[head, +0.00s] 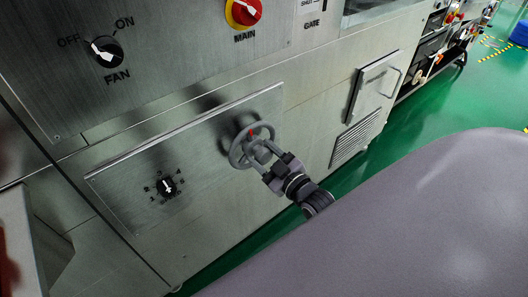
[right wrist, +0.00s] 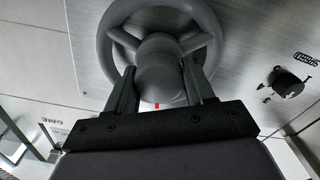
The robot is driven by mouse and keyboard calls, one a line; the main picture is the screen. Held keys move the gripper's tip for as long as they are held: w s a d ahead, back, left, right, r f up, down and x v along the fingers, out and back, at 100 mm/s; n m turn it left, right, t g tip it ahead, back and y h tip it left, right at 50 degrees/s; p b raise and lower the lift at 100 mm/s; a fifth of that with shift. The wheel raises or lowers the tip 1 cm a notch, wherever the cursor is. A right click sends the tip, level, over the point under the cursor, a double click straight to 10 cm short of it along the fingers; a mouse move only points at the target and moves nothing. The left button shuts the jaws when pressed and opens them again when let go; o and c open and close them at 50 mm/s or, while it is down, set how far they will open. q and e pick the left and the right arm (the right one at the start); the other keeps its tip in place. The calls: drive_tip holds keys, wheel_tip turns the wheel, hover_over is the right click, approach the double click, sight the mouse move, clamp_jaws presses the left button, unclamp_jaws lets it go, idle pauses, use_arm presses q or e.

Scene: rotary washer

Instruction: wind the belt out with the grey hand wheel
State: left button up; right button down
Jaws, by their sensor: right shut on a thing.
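The grey hand wheel (head: 253,146) sticks out from a metal panel on the washer's front in the head view. A small red mark shows near its hub. My right gripper (head: 270,166) is at the wheel's lower right side. In the right wrist view the wheel (right wrist: 204,22) fills the top middle, and my right gripper (right wrist: 160,88) is shut on its rounded grey knob (right wrist: 158,70), with one finger on each side. A small red mark shows below the knob. My left gripper is in neither view. No belt can be made out.
A black numbered dial (head: 167,186) is left of the wheel; the FAN switch (head: 104,51) and red MAIN switch (head: 243,12) are above. A hatch with a handle (head: 376,82) and a vent (head: 356,137) are to the right. Green floor (head: 440,104) lies beyond.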

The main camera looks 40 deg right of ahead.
drive_tip(key=shift+r+n+p, duration=0.1)
drive_tip(key=shift+n+p, duration=0.3)
drive_tip(key=shift+n, duration=0.6)
drive_tip(key=shift+a+n+p, duration=0.1)
drive_tip(key=shift+n+p, duration=0.2)
drive_tip(key=shift+n, duration=1.5)
drive_tip(key=n, duration=0.2)
drive_tip(key=shift+n, duration=0.4)
drive_tip(key=n, duration=0.4)
drive_tip(key=shift+a+f, duration=0.1)
drive_tip(key=shift+f, duration=0.2)
drive_tip(key=shift+n, duration=0.7)
drive_tip(key=shift+c, duration=2.4)
unclamp_jaws()
